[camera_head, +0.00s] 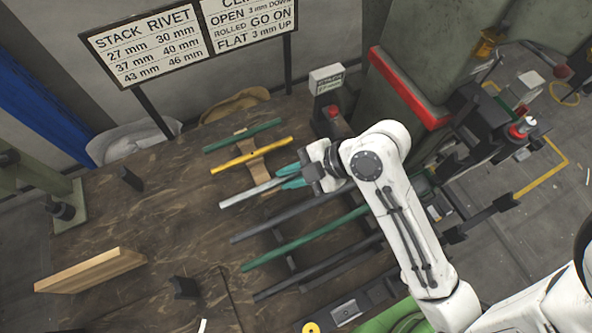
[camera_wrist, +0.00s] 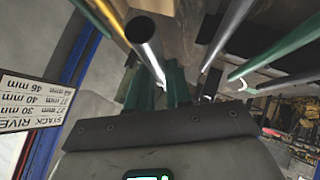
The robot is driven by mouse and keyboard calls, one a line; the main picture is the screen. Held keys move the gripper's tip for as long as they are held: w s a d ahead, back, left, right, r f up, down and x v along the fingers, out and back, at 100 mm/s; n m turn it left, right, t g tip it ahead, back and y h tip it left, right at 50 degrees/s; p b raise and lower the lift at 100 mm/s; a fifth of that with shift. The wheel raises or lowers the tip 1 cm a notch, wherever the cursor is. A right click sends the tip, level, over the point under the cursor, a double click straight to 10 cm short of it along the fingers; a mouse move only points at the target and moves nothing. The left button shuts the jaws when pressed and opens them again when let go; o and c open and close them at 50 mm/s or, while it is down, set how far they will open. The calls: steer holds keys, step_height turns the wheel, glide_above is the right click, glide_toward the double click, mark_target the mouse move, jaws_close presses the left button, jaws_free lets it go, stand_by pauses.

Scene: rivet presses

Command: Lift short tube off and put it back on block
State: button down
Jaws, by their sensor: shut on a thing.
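My gripper (camera_head: 291,176) has its teal fingers closed around a short silver-grey tube (camera_head: 248,194), near the tube's right end. In the wrist view the fingers (camera_wrist: 158,88) are at the near end of a tube (camera_wrist: 146,38) whose dark open end points away from me. A tan wooden block (camera_head: 258,164) lies under the yellow tube (camera_head: 235,161) and reaches towards the held tube. I cannot tell whether the held tube touches the block or hangs just above it.
A green tube (camera_head: 245,135) lies beyond the yellow one. Grey and green tubes (camera_head: 305,238) lie on dark supports nearer me. A wooden plank (camera_head: 90,271) lies at the left. A sign (camera_head: 145,48) stands behind the brown table (camera_head: 170,215). A red-edged machine (camera_head: 405,88) stands right.

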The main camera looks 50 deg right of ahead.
steer(key=shift+w+d+f+b, duration=0.35)
steer(key=shift+w+f+b, duration=0.45)
steer(key=shift+f, duration=0.35)
steer(key=shift+w+d+f+b, duration=0.3)
steer(key=shift+w+f+b, duration=0.55)
steer(key=shift+f, duration=0.3)
steer(key=shift+w+d+f+b, duration=0.35)
steer(key=shift+w+f+b, duration=0.45)
steer(key=shift+f, duration=0.35)
steer(key=shift+f+b, duration=0.65)
steer(key=shift+f, duration=0.3)
steer(key=c, duration=1)
jaws_free()
steer(key=shift+o, duration=0.2)
steer(key=v, duration=1)
steer(key=shift+s+d+r, duration=0.2)
steer(key=shift+r, duration=0.05)
